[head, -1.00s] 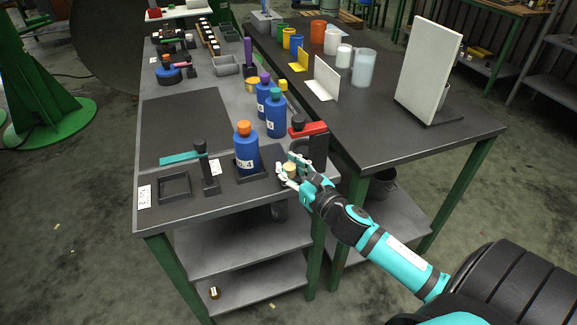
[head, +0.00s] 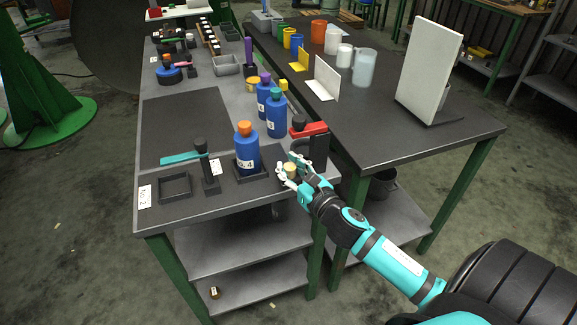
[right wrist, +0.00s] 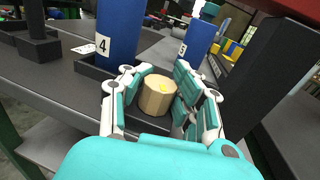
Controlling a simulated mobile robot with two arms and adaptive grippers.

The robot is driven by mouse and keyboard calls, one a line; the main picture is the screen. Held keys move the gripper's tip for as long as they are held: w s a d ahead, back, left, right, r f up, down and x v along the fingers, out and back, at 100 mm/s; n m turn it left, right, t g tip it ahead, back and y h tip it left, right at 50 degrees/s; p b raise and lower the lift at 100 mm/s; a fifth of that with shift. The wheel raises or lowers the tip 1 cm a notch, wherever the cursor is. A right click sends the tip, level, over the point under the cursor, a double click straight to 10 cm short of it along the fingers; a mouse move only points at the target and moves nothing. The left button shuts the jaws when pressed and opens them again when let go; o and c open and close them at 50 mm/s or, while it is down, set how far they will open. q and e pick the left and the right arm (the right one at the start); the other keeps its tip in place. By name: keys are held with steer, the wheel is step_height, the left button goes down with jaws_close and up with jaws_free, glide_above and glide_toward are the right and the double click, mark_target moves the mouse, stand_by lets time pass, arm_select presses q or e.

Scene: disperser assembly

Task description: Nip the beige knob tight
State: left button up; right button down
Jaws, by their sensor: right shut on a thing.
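The beige knob (right wrist: 157,95) is a short faceted cylinder with a small yellow mark on top. It also shows in the head view (head: 290,170), at the front right of the grey table. My right gripper (right wrist: 158,92) has its fingers on both sides of the knob and is shut on it; the gripper also shows in the head view (head: 291,172). The knob's underside is hidden. My left gripper is not in view.
A blue bottle with an orange cap (head: 246,150) stands in a black tray just left of the knob. A black stand with a red arm (head: 308,130) rises close behind my right gripper. Two more blue bottles (head: 277,115) stand farther back.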

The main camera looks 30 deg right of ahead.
steer(key=shift+s+f, duration=0.1)
steer(key=shift+f, duration=0.2)
steer(key=c, duration=1.4)
jaws_free()
steer(key=o, duration=0.4)
steer(key=shift+s+r, duration=0.2)
steer(key=shift+o, duration=0.2)
steer(key=shift+w, duration=0.1)
steer(key=s, duration=1.2)
